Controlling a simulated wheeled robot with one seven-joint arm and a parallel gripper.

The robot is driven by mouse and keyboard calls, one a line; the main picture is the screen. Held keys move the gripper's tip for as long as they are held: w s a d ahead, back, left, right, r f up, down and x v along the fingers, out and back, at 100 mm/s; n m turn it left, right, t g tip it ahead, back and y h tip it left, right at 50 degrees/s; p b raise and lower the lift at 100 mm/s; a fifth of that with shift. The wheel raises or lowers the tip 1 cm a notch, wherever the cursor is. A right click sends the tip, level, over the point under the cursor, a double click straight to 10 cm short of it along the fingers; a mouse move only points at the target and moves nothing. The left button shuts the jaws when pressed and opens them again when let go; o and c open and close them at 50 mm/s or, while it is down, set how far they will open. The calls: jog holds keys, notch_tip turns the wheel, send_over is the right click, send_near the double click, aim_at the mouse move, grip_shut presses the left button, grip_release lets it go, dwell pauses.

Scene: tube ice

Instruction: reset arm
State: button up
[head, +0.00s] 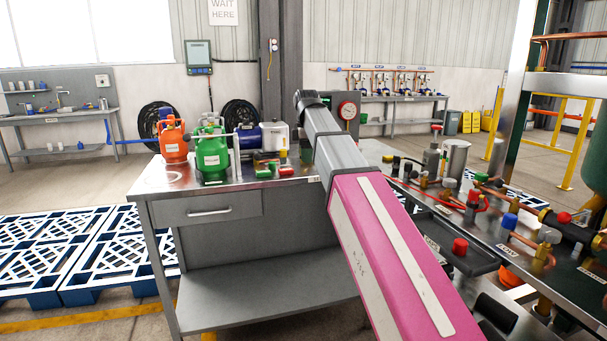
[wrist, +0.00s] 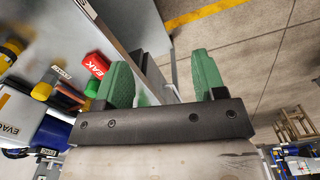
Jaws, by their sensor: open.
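My arm (head: 380,235) stretches from the lower right of the head view up over the right end of the steel workbench (head: 295,215). Its pink link leads to grey links and a dark joint. My gripper is not clearly seen in the head view. In the wrist view, my gripper (wrist: 165,75) shows two green fingers standing well apart. It is open, with nothing held between them. Past the fingers are the bench edge and the concrete floor.
On the bench stand an orange cylinder (head: 173,140), a green cylinder (head: 211,155) and a blue-and-white pump (head: 262,137). A red-capped item (wrist: 96,64) lies left of the fingers. A side table (head: 510,235) with pipes and valves is right of my arm. Blue pallets (head: 85,250) lie left.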

jog(key=s+d+f+m, duration=0.2)
jog(key=d+f+m, duration=0.1)
jog(key=f, duration=0.6)
jog(key=s+d+f+m, duration=0.2)
jog(key=d+f+m, duration=0.15)
jog(key=f, duration=0.55)
jog(key=s+d+f+m, duration=0.2)
jog(key=d+f+m, duration=0.15)
jog(key=f, duration=0.55)
jog(key=s+d+f+m, duration=0.4)
jog(key=s+f, duration=0.2)
jog(key=f, duration=0.3)
jog(key=s+d+f+m, duration=0.4)
jog(key=s+f, duration=0.2)
jog(key=f, duration=0.3)
jog(key=shift+s+f+m, duration=0.15)
jog(key=shift+s+m, duration=0.15)
jog(key=shift+s, duration=0.05)
